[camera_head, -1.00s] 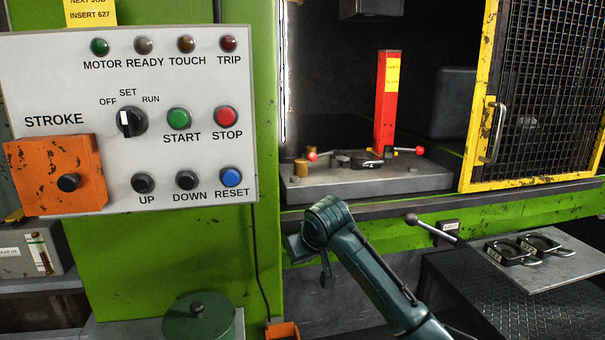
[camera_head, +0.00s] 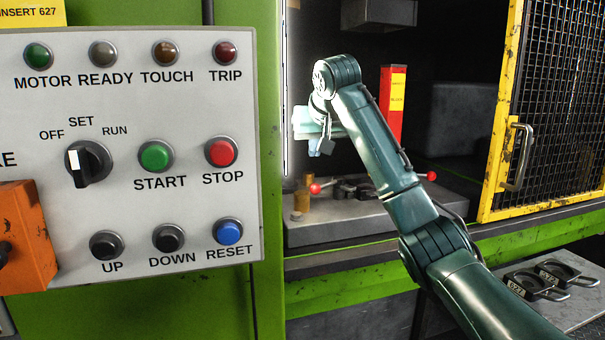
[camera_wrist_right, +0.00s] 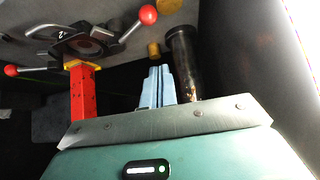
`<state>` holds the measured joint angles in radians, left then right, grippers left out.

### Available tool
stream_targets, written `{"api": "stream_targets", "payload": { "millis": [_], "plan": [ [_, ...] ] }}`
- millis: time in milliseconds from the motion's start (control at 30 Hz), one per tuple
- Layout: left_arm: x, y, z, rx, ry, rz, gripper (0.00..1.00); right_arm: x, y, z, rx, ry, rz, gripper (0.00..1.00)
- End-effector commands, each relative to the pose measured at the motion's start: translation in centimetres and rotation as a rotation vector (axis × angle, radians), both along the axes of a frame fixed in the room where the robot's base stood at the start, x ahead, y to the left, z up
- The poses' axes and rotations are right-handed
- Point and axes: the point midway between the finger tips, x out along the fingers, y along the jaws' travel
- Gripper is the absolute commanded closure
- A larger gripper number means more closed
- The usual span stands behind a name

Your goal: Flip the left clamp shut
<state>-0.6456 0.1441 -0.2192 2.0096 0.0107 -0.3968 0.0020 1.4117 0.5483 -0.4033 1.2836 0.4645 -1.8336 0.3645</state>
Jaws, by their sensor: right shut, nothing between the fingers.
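The left clamp's lever ends in a red ball (camera_head: 315,188) and stands at the left of the grey die block (camera_head: 350,226) in the press opening. The same red ball shows at the top middle of the right wrist view (camera_wrist_right: 148,14), its lever tilted out from the die. The right clamp's red ball (camera_head: 431,176) shows at the right and also in the wrist view (camera_wrist_right: 11,70). My right gripper (camera_head: 315,150) hangs above the left clamp, apart from it. Its pale blue fingers (camera_wrist_right: 157,84) are together and empty. My left gripper is out of view.
A red post (camera_head: 391,105) stands behind the die, partly hidden by my right arm. A brass cylinder (camera_head: 301,194) stands beside the left clamp. The control panel (camera_head: 140,225) is at the left, and the yellow mesh guard (camera_head: 498,130) at the right.

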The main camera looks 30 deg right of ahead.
Motion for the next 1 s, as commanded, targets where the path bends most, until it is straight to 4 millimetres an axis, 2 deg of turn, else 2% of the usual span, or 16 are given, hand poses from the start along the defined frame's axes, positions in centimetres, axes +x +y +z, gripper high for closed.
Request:
{"api": "stream_targets", "payload": {
  "millis": [100, 467, 1000],
  "plan": [
    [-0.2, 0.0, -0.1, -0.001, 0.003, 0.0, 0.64, -0.1, -0.2, 0.4, 0.003, -0.004, -0.004, 1.0],
    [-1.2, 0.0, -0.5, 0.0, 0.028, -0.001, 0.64, 0.2, -0.3, 0.0, 0.003, -0.001, -0.004, 1.0],
    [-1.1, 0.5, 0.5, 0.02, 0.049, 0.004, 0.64, 6.0, -2.2, -6.6, 0.004, 0.001, -0.005, 1.0]
  ]
}}
